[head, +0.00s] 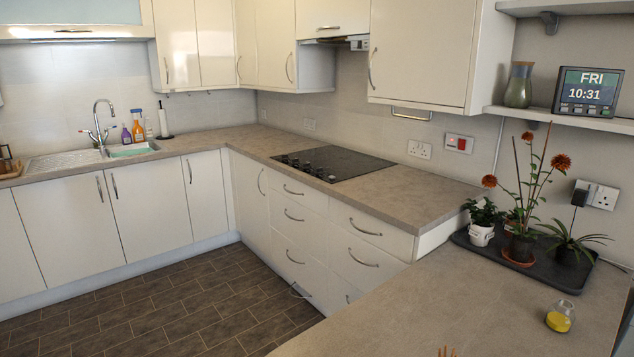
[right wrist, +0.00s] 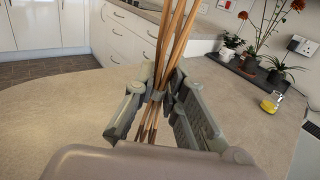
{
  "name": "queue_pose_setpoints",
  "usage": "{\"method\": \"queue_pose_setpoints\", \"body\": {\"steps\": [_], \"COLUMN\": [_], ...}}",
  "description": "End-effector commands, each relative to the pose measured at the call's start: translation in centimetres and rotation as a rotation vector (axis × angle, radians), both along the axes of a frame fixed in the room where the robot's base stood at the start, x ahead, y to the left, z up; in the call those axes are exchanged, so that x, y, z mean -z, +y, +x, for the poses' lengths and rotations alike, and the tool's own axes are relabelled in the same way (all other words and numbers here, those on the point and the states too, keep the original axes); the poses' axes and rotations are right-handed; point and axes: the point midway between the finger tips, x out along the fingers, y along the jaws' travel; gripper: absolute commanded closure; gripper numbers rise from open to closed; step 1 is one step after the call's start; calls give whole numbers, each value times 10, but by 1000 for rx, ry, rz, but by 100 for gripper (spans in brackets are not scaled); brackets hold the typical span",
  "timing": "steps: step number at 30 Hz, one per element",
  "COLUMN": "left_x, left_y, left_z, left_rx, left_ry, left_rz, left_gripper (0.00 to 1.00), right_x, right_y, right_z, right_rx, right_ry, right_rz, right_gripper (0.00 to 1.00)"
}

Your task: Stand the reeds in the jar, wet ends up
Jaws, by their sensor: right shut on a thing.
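A small clear glass jar (head: 559,316) with yellow liquid in its lower part stands upright on the near counter at the right. The right wrist view also shows it, at the right edge (right wrist: 271,103). My right gripper (right wrist: 158,97) is shut on a bundle of thin brown reeds (right wrist: 173,45), which fan out above the jaws. Their short lower ends look darker and show below the jaws. In the head view only a few reed tips (head: 447,352) show at the bottom edge, left of the jar and apart from it. My left gripper is in neither view.
A dark tray (head: 480,246) with several potted plants stands behind the jar, their stems rising high. A shelf above holds a vase (head: 520,85) and a clock display (head: 587,92). The near counter (head: 440,300) left of the jar is clear.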

Motion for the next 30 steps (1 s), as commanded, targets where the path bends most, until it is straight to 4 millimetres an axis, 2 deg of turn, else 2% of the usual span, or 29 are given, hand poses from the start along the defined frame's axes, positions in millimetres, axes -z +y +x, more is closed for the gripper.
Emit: {"method": "queue_pose_setpoints", "body": {"steps": [5, 12, 15, 20, 30], "left_x": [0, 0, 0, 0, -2], "left_y": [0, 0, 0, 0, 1], "left_z": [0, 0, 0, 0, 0], "left_rx": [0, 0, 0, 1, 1], "left_ry": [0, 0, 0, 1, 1], "left_rz": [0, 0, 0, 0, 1], "left_gripper": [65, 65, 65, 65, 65], "right_x": [7, 23, 26, 28, 29], "right_y": [3, 3, 3, 4, 0], "right_z": [-24, -67, -78, -85, -80], "right_rx": [4, 5, 1, -2, 16], "right_ry": [2, 1, 2, 3, 1], "right_rz": [7, 6, 2, 1, -1], "right_gripper": [100, 100, 100, 100, 100]}}
